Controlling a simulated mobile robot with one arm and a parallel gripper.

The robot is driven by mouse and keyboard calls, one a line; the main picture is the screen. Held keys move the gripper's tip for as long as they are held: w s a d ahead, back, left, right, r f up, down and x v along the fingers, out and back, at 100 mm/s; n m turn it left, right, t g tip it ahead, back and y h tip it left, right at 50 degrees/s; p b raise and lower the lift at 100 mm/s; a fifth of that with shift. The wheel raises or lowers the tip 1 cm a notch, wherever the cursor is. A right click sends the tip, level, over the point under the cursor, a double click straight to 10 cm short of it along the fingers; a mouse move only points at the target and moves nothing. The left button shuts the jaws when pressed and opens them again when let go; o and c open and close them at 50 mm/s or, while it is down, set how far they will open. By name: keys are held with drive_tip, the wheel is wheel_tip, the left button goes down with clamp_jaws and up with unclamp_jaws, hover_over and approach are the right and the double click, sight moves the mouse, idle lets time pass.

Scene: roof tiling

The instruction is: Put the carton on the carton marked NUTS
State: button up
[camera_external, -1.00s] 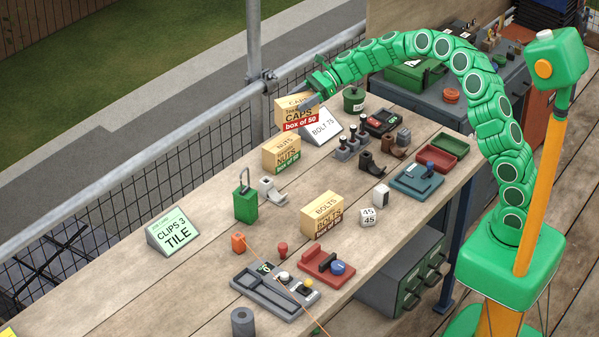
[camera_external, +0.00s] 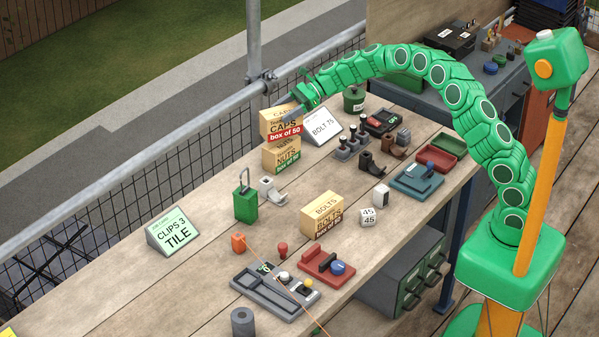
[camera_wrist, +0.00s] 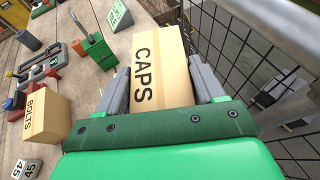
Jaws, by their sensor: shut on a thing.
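My gripper (camera_external: 297,103) is shut on the tan carton marked CAPS (camera_external: 281,124), which has a red "box of 50" band. In the wrist view the CAPS carton (camera_wrist: 160,72) sits between the two grey fingers (camera_wrist: 162,88). In the external view it is directly above the carton marked NUTS (camera_external: 281,155), which stands on the bench near the railing. The two cartons look very close; I cannot tell whether they touch. The NUTS carton's top is hidden by the CAPS carton, and it is not visible in the wrist view.
The BOLTS carton (camera_external: 322,214) stands mid-bench. The BOLT 75 sign (camera_external: 322,127) is just right of the held carton. The metal railing (camera_external: 200,137) runs close behind.

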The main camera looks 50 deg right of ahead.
drive_tip(key=shift+w+f, duration=0.15)
drive_tip(key=shift+f, duration=1.45)
drive_tip(key=shift+f, duration=0.1)
drive_tip(key=o, duration=1.4)
